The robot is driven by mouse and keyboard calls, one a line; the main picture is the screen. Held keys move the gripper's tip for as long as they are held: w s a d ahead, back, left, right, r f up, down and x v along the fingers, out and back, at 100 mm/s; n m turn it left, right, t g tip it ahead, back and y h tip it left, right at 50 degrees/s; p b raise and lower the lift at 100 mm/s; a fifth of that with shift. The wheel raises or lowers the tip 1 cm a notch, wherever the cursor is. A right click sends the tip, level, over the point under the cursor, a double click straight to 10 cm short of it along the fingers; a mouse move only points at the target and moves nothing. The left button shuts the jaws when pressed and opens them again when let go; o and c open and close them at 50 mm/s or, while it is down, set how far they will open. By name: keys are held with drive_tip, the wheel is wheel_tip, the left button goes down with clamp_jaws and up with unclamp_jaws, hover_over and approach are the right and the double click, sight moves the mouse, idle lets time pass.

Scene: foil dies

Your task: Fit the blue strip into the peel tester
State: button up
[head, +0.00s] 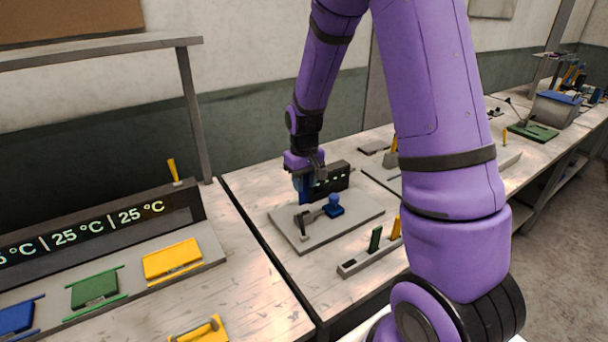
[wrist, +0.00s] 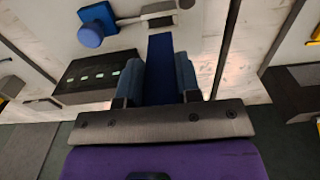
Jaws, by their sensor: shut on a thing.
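My gripper (head: 303,188) is shut on the blue strip (wrist: 160,68), which lies between its two blue-grey finger pads in the wrist view. The strip's far end points at a small grey clamp-like block (wrist: 160,19); I cannot tell whether they touch. The peel tester has a pale base plate (head: 355,218), a blue knob (head: 333,207) on a lever, and a black box (head: 332,178) with a row of small lights. The gripper is over the plate's back left part, beside the black box. In the head view, the strip is hard to tell from the fingers.
A grey rack (head: 352,265) with a green strip (head: 375,238) and a yellow strip stands in front of the tester. A heated station with a temperature display (head: 100,228) and green, yellow and blue dies is at left. A dark gap separates the two benches.

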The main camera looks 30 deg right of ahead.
sight(304, 201)
drive_tip(key=shift+f, duration=1.2)
drive_tip(key=shift+f, duration=2.25)
idle(0.5)
drive_tip(key=o, duration=1)
drive_tip(key=shift+o, duration=0.2)
drive_tip(key=shift+r, duration=0.1)
wheel_tip(304, 201, up, 11)
drive_tip(key=shift+f, duration=0.2)
